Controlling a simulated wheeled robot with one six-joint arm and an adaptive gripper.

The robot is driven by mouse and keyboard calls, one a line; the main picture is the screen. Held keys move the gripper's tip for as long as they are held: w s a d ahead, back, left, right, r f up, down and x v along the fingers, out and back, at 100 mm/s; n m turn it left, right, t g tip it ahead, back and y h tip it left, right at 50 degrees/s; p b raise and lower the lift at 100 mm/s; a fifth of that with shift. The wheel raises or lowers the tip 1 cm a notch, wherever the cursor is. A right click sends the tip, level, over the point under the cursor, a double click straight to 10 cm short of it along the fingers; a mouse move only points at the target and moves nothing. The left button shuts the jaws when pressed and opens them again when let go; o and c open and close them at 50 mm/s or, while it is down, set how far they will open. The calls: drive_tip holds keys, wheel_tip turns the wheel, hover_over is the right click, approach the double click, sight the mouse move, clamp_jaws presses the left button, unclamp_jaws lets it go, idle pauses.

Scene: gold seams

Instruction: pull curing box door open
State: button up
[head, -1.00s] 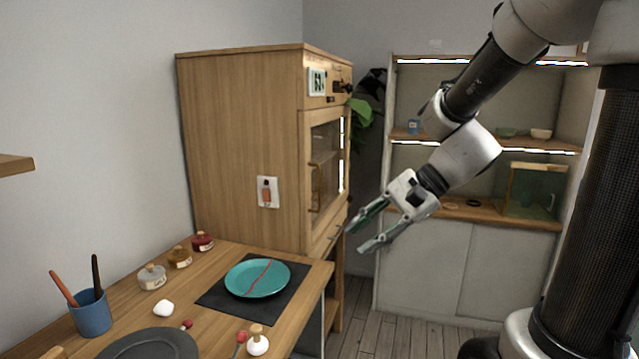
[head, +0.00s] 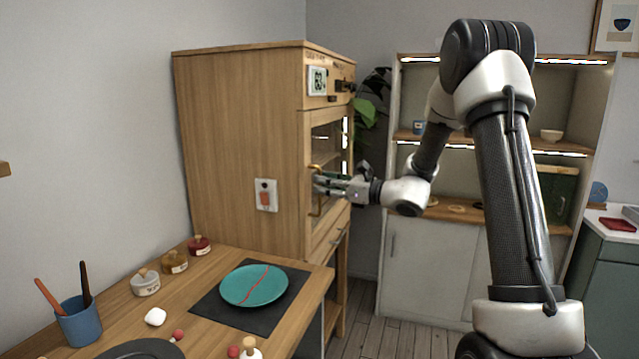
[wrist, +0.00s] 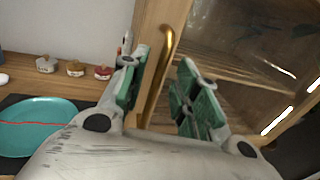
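The curing box (head: 240,150) is a tall wooden cabinet with a glass-paned door (head: 328,148) on its front. The door looks closed. A brass bar handle (head: 316,210) stands upright on the door's left side. My gripper (head: 322,184) is at the handle's height in the head view. In the wrist view, its two fingers (wrist: 163,62) are apart, with the handle (wrist: 156,82) between them. The handle appears nearer the left finger; contact cannot be told. The fingers hide part of the handle in the head view.
A wooden table (head: 215,252) in front of the box holds a teal plate (head: 254,286) with a red seam on a dark mat, several jars and a blue cup (head: 79,324). Lit shelves (head: 400,136) stand behind my arm. Floor (head: 375,335) shows right of the table.

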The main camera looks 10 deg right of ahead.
drive_tip(key=shift+x, duration=1.25)
drive_tip(key=shift+c, duration=0.3)
clamp_jaws()
